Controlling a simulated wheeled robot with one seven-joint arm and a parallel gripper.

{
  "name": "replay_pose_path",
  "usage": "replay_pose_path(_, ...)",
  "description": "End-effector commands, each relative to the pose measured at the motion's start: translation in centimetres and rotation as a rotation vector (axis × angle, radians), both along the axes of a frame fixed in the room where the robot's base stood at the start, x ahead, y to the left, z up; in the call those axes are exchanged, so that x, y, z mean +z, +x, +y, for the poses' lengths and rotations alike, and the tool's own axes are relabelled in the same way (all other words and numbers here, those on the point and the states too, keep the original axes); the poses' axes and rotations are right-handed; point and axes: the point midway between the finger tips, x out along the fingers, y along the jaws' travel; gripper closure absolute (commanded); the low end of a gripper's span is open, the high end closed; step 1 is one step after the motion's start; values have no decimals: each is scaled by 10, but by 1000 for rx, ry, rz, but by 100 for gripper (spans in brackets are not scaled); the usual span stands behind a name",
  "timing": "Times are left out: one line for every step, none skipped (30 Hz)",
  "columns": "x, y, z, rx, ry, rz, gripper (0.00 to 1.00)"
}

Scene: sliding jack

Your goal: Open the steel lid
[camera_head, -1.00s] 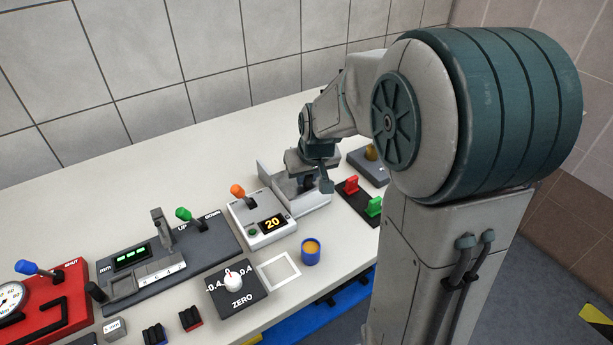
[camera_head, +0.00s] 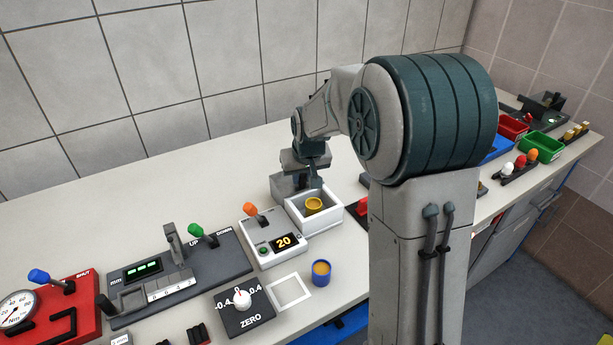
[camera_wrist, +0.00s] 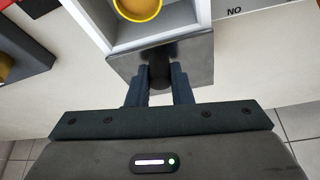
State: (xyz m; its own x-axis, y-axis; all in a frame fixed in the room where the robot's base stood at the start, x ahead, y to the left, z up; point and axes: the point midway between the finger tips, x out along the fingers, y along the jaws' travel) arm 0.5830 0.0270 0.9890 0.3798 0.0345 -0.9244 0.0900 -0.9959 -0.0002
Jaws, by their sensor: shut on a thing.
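The steel lid (camera_head: 286,187) is a dark grey plate at the back left edge of a white box (camera_head: 331,218). The box's inside is uncovered, and a yellow cup (camera_head: 314,204) shows in it. In the wrist view the lid (camera_wrist: 199,72) lies against the box's rim (camera_wrist: 150,40), with a dark knob (camera_wrist: 160,76) on it. My gripper (camera_wrist: 160,92) is shut on this knob, one finger on each side. In the head view my gripper (camera_head: 306,178) is above the lid and partly hides it. The lid's exact tilt is hard to tell.
An orange-lever unit reading 20 (camera_head: 275,240) stands just left of the box. A blue cup (camera_head: 321,273), a white square frame (camera_head: 289,292) and the ZERO dial (camera_head: 242,302) are in front. The table behind is clear.

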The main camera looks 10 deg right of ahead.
Motion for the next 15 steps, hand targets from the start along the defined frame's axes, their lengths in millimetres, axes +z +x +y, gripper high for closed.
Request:
replay_pose_path(1, 1, 0, 0, 0, -5, 100)
replay_pose_path(1, 1, 0, 0, 0, -5, 78)
replay_pose_path(1, 1, 0, 0, -1, -4, 67)
replay_pose_path(1, 1, 0, 0, -1, -4, 59)
replay_pose_path(1, 1, 0, 0, -1, -4, 59)
replay_pose_path(1, 1, 0, 0, -1, -4, 59)
replay_pose_path(1, 0, 0, 0, 0, -3, 59)
replay_pose_path(1, 0, 0, 0, 0, -3, 59)
replay_pose_path(1, 0, 0, 0, 0, -3, 59)
replay_pose_path(0, 0, -1, 0, 0, -2, 59)
replay_pose_path(0, 0, -1, 0, 0, -2, 59)
replay_pose_path(1, 0, -1, 0, 0, -2, 59)
replay_pose_path(1, 0, -1, -1, 0, -2, 59)
replay_pose_path(2, 0, -1, -1, 0, -3, 59)
replay_pose_path(5, -1, -1, -1, 0, -4, 59)
